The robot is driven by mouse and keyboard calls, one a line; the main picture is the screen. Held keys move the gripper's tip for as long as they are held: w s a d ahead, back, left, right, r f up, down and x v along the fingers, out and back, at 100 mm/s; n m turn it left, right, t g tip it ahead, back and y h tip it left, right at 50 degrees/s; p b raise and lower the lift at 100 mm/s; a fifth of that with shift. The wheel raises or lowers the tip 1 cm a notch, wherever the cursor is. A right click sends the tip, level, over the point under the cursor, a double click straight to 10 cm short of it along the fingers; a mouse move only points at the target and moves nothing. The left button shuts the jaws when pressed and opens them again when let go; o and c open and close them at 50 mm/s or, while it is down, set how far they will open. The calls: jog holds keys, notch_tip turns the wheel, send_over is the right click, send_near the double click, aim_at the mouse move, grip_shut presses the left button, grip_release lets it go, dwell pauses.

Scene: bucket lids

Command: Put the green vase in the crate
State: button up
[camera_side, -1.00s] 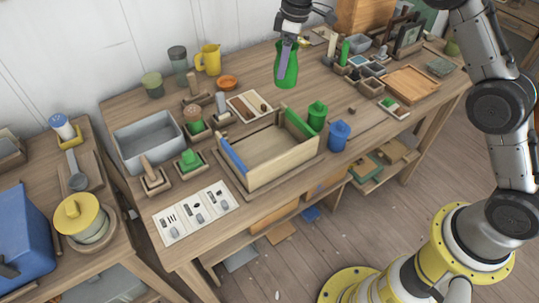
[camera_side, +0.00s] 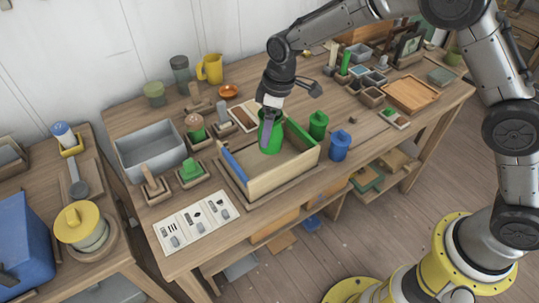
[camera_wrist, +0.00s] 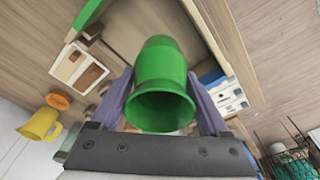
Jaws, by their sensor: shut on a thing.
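My gripper (camera_side: 267,122) is shut on the green vase (camera_side: 272,138). In the side view the vase is held roughly upright over the wooden crate (camera_side: 286,176), toward its back. I cannot tell from the side view how far its base is above the crate floor. In the wrist view the green vase (camera_wrist: 160,85) sits between the two grey-purple fingers of my gripper (camera_wrist: 163,100), its mouth facing the camera. The crate's pale wall (camera_wrist: 218,40) shows beyond it. The crate has one blue end and one green end.
A green canister (camera_side: 318,126) and a blue canister (camera_side: 340,145) stand right of the crate. A grey bin (camera_side: 150,150) stands to its left. A card with pictures (camera_side: 196,221) lies in front left. A yellow jug (camera_side: 210,69) and an orange bowl (camera_side: 229,91) are behind.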

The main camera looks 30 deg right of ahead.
aim_at(269, 148)
jog(key=shift+f, duration=3.75)
jog(key=shift+f, duration=0.15)
jog(key=o, duration=1.4)
